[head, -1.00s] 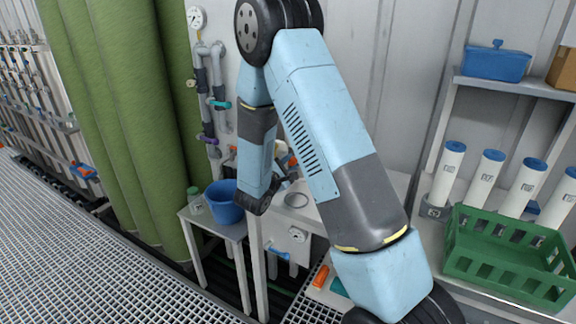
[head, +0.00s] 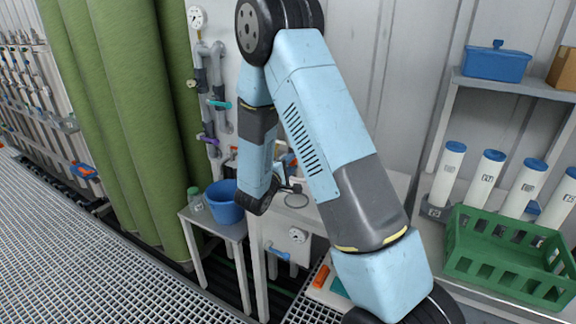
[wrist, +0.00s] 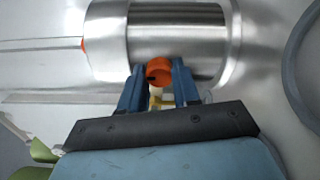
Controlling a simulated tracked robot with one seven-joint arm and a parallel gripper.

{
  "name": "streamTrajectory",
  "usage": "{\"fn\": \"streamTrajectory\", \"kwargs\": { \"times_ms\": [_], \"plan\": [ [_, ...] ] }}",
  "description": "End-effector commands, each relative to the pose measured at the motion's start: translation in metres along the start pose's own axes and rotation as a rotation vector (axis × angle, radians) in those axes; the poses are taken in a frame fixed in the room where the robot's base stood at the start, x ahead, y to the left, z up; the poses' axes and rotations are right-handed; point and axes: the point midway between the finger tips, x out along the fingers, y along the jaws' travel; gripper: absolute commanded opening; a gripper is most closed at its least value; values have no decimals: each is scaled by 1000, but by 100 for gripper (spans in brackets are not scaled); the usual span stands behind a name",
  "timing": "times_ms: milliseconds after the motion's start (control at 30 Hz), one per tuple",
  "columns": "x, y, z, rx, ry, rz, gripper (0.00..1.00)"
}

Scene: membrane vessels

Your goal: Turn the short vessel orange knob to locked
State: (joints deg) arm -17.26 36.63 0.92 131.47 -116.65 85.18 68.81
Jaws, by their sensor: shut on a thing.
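The short vessel (wrist: 185,35) is a shiny steel cylinder that lies across the top of the wrist view. Its orange knob (wrist: 159,70) is on the side facing my wrist camera. The blue fingers of my gripper (wrist: 160,82) are on either side of the knob and shut on it. Whether the knob is at its locked position cannot be told from this view. In the head view my arm hides most of the vessel and the knob.
A blue bucket (head: 224,203) and a green-capped bottle (head: 195,198) stand on a small stand left of my arm. A green crate (head: 505,262) and white cylinders with blue caps (head: 485,175) are at the right. A grey ring (head: 297,199) lies on the bench.

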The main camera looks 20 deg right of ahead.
Motion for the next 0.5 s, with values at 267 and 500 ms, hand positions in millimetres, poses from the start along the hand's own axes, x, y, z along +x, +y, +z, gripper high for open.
{"fn": "streamTrajectory", "kwargs": {
  "times_ms": [267, 500],
  "plan": [
    [0, -3, 2, -3, -3, -7, 1],
    [0, -3, 2, -3, -3, -5, 48]
  ]
}}
